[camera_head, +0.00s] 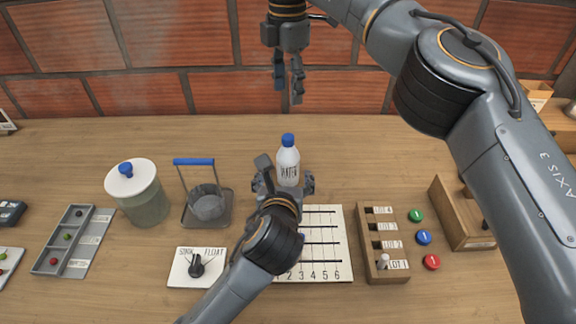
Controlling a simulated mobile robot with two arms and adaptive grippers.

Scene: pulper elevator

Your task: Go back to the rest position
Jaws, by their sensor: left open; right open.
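My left gripper (285,185) is low over the middle of the table, at the water bottle. Its fingers are spread to either side of the bottle; whether they touch it cannot be told. The water bottle (288,163) is white with a blue cap and stands upright. My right gripper (288,84) is raised in front of the brick wall, fingers pointing down, open and empty. My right arm comes in from the right and crosses the upper right of the view.
A lidded jar (148,208), a blue-handled basket (209,208), a SINK/FLOAT dial board (184,279) and a sorting tray (90,252) stand left. A numbered board (335,272) lies partly under my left arm. A lot rack (385,276), coloured buttons (424,237) and a wooden box (478,239) stand right.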

